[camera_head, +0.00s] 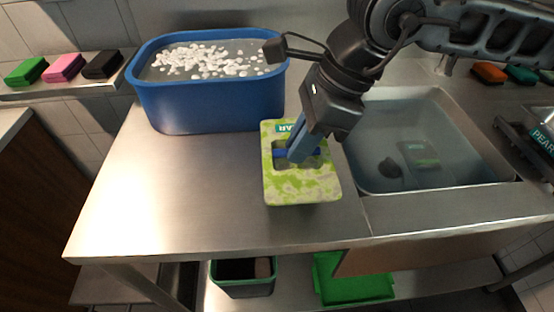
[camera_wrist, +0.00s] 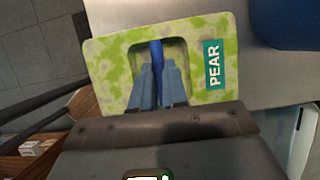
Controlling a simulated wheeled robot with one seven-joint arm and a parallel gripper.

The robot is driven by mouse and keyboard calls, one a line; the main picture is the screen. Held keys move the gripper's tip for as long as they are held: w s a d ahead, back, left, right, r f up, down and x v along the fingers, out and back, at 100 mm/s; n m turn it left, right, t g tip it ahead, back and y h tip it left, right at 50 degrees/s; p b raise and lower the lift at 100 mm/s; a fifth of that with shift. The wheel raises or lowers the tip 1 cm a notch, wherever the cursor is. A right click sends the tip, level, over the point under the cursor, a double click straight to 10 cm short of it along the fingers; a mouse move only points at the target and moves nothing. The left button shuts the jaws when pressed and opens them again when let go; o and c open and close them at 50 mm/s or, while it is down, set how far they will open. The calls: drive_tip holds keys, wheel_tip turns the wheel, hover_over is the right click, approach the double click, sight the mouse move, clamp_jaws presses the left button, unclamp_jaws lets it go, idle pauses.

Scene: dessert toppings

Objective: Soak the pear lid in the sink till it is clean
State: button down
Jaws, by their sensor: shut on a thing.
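The pear lid (camera_head: 300,188) is a pale rectangular lid with green blotches, a teal PEAR label and a blue bar in its recessed middle. My gripper (camera_head: 294,152) is shut on the blue bar. In the wrist view, the fingers (camera_wrist: 157,85) close around the bar, and the label (camera_wrist: 213,65) faces up on the right. The lid is over the steel counter, left of the sink; I cannot tell whether it touches the counter. The sink (camera_head: 357,184) holds water, with a dark lump (camera_head: 390,168) and a dark labelled rectangle (camera_head: 420,156) in it.
A blue tub (camera_head: 210,110) with white bits floating in liquid stands at the back left. Green (camera_head: 26,71), pink (camera_head: 64,67) and black (camera_head: 103,64) blocks lie on a ledge. A dark PEAR-labelled object (camera_head: 528,135) is at the far right. The front left counter (camera_head: 170,200) is clear.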

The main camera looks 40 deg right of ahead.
sight(278, 165)
drive_tip(key=w+a+f, duration=0.2)
drive_tip(key=shift+w+a+f, duration=0.1)
drive_tip(key=shift+w+a, duration=0.1)
drive_tip(key=shift+a, duration=0.1)
drive_tip(key=shift+f, duration=1.75)
drive_tip(key=shift+f, duration=0.2)
drive_tip(key=c, duration=1.1)
unclamp_jaws()
drive_tip(key=shift+c, duration=0.2)
drive_tip(key=shift+d+r+p, duration=0.1)
drive_tip(key=shift+r+p, duration=0.2)
drive_tip(key=shift+p, duration=0.4)
drive_tip(key=v, duration=0.2)
drive_tip(key=b+v, duration=0.1)
drive_tip(key=v, duration=0.2)
drive_tip(key=shift+s+d+r+b, duration=0.2)
drive_tip(key=shift+s+d+b, duration=0.1)
drive_tip(key=shift+s+b, duration=0.15)
drive_tip(key=shift+s+d+r, duration=0.2)
drive_tip(key=shift+s+r, duration=0.05)
drive_tip(key=shift+r, duration=0.45)
